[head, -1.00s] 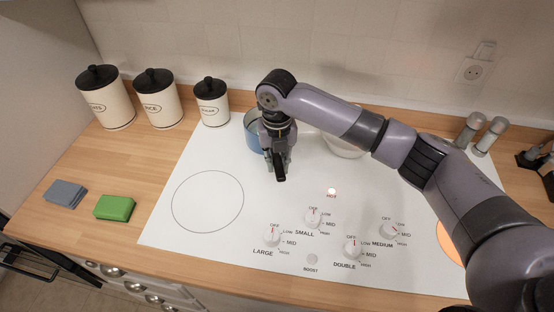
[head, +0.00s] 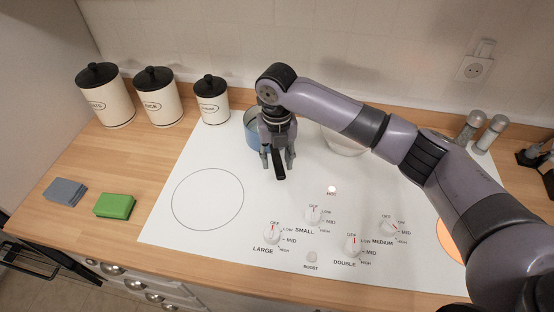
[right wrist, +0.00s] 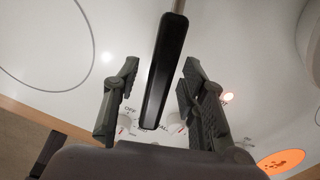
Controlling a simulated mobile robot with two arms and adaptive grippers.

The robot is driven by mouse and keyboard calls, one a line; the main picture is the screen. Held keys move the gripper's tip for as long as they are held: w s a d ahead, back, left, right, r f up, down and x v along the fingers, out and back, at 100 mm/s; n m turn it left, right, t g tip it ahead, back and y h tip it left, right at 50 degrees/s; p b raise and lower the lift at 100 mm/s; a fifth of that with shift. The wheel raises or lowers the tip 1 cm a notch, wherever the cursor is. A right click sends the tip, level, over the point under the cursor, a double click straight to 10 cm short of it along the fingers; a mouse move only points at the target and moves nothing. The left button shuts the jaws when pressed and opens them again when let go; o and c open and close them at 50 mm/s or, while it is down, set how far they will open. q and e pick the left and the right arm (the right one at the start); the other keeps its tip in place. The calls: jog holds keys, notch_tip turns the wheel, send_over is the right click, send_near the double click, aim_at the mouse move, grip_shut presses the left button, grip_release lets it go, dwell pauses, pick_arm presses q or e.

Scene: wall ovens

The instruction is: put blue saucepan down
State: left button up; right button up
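The blue saucepan (head: 252,133) stands on the white cooktop (head: 190,165) at its back left, partly hidden behind my right arm. Its black handle (head: 279,165) points toward the front of the cooktop. My right gripper (head: 278,163) is above the handle with its fingers spread on either side of it. In the right wrist view the black handle (right wrist: 165,70) lies between the two open fingers, with a gap on each side. My left gripper is not in view.
A pale bowl-like vessel (head: 343,146) stands behind my right arm. Several knobs (head: 313,216) sit at the cooktop's front. A burner glows orange (head: 449,243) at the right.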

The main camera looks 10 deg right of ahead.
notch_tip(320, 180, up, 11)
jog(key=b, duration=0.2)
jog(key=shift+r+b, duration=0.15)
jog(key=shift+b, duration=0.2)
